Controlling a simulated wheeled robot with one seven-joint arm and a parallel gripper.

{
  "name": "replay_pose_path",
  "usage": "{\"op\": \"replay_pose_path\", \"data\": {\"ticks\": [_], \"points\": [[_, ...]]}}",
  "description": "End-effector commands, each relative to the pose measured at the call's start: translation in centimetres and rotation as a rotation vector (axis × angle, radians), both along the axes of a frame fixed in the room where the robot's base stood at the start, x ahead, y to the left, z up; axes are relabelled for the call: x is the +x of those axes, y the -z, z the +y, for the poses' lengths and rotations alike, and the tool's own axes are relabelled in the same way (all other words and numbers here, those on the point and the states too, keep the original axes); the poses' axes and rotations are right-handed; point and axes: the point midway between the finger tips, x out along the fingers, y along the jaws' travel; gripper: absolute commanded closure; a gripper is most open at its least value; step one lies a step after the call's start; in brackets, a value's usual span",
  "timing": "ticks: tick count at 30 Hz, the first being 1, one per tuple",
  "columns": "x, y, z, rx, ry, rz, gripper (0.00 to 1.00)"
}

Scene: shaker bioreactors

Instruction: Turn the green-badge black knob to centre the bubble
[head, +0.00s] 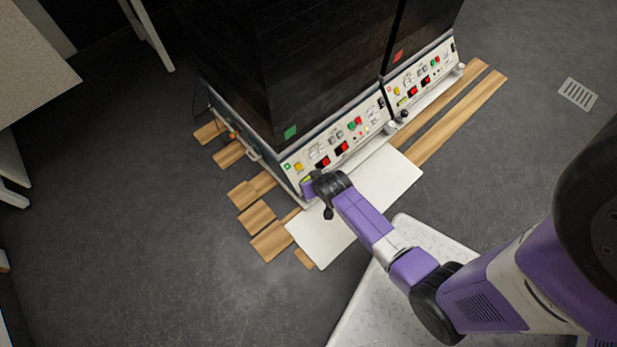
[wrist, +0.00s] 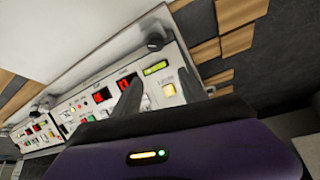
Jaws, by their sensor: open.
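The green badge (head: 290,133) is on the left dark cabinet, above a white control panel (head: 297,160). In the wrist view, that unit's black knob (wrist: 154,41) stands out from the panel edge beside a yellow-green level vial (wrist: 155,68). The bubble is too small to make out. My gripper (wrist: 159,78) is open, its two dark fingers apart and pointing at the panel around the vial; the knob lies just beyond the fingertips, and I see no contact. In the head view my gripper (head: 326,188) is at the panel's left end and hides the knob there.
A second unit with a red badge (head: 397,56) stands to the right, with its own black knob (head: 404,114). Wooden slats (head: 256,217) and a white board (head: 318,240) lie on the floor around the base. Lit buttons and displays are close to my fingers.

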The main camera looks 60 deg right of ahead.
Motion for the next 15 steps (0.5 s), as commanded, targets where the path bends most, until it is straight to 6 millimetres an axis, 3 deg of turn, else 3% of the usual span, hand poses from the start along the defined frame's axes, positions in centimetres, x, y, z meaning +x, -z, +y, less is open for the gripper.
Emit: {"op": "replay_pose_path", "data": {"ticks": [7, 15], "points": [[-2.3, 1.1, 1.7, 0.086, -0.013, 0.133, 0.5], [-1.3, 4.6, 1.1, 0.084, -0.019, 0.139, 0.5]]}}
